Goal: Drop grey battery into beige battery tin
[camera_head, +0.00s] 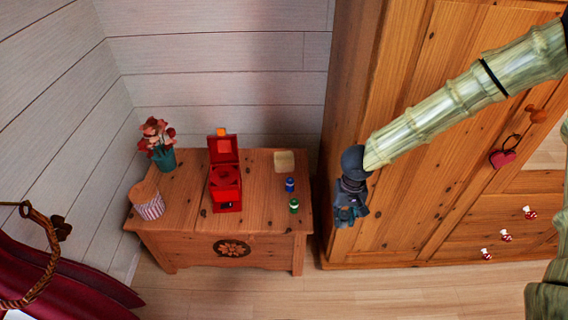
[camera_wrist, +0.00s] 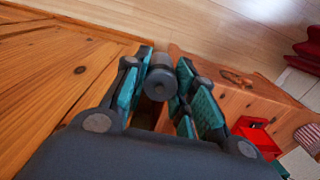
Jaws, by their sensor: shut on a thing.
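My gripper (camera_head: 350,215) hangs in front of the wooden wardrobe, to the right of the chest and apart from it. In the wrist view my gripper (camera_wrist: 165,90) is shut on the grey battery (camera_wrist: 160,82), a dark grey cylinder seen end-on between the teal finger pads. In the head view the battery cannot be made out. A square beige thing (camera_head: 284,161), which looks like the beige battery tin, sits at the back right of the chest top. Its inside cannot be told. The wrist view does not clearly show it.
On the wooden chest (camera_head: 262,228) stand a blue cylinder (camera_head: 290,184), a green cylinder (camera_head: 294,206), an open red box (camera_head: 226,190), a striped container (camera_head: 149,206) and a teal flower vase (camera_head: 164,160). The wardrobe (camera_head: 420,215) rises close beside the chest.

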